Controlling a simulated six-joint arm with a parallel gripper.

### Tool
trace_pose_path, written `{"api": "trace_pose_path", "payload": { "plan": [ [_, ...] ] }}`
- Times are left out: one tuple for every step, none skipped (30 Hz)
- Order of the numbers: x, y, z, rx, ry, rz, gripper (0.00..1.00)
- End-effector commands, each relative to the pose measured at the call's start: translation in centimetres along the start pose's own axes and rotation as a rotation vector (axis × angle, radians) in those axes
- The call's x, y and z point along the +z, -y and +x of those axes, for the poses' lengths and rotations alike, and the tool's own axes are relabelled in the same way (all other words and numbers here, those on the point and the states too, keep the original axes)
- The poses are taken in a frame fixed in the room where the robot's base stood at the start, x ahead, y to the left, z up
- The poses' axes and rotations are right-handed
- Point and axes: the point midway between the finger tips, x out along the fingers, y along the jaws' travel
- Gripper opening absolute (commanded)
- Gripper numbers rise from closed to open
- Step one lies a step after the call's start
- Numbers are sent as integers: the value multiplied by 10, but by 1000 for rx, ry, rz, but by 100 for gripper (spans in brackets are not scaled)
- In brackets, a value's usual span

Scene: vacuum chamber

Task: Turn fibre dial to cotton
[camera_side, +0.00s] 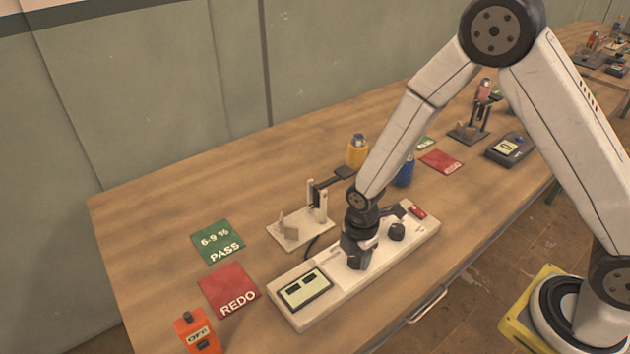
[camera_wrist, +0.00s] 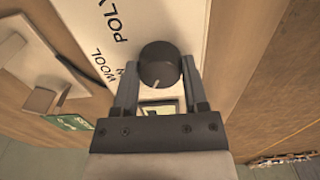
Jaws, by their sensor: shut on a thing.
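The fibre dial is a round black knob (camera_wrist: 160,62) with a white pointer line, in the wrist view. My gripper (camera_wrist: 158,76) has one finger on each side of it and is shut on it. The pointer line faces the gripper's side of the picture, slightly left. Printed words WOOL and POLY, the latter cut off, show on the white panel left of the dial. I see no cotton label. In the side view my gripper (camera_side: 357,256) is down over the white instrument panel (camera_side: 385,262) and largely hides the dial.
A display (camera_side: 304,290) sits at the panel's near left end. A second black knob (camera_side: 397,231) and a red switch (camera_side: 417,212) lie right of my gripper. A small stand (camera_side: 288,236), a green PASS card (camera_side: 217,241), a red REDO card (camera_side: 229,290) and an orange device (camera_side: 196,333) are left.

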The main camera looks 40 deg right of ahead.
Motion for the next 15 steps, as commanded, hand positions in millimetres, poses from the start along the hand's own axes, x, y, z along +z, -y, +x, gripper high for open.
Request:
{"api": "trace_pose_path", "payload": {
  "plan": [
    [0, 0, 0, 1, 0, -12, 0],
    [0, 0, 0, 1, 0, -17, 0],
    [0, 0, 0, 1, 0, -24, 0],
    [0, 0, 0, 1, 0, -28, 0],
    [0, 0, 0, 1, 0, -31, 0],
    [0, 0, 0, 1, 0, -34, 0],
    [0, 0, 0, 1, 0, -36, 0],
    [0, 0, 0, 1, 0, -37, 0],
    [0, 0, 0, 1, 0, -37, 0],
    [0, 0, 0, 1, 0, -38, 0],
    [0, 0, 0, 1, 0, -38, 0],
    [0, 0, 0, 1, 0, -37, 0],
    [0, 0, 0, 1, 0, -37, 0],
    [0, 0, 0, 1, 0, -37, 0],
    [0, 0, 0, 1, 0, -37, 0]
  ]
}}
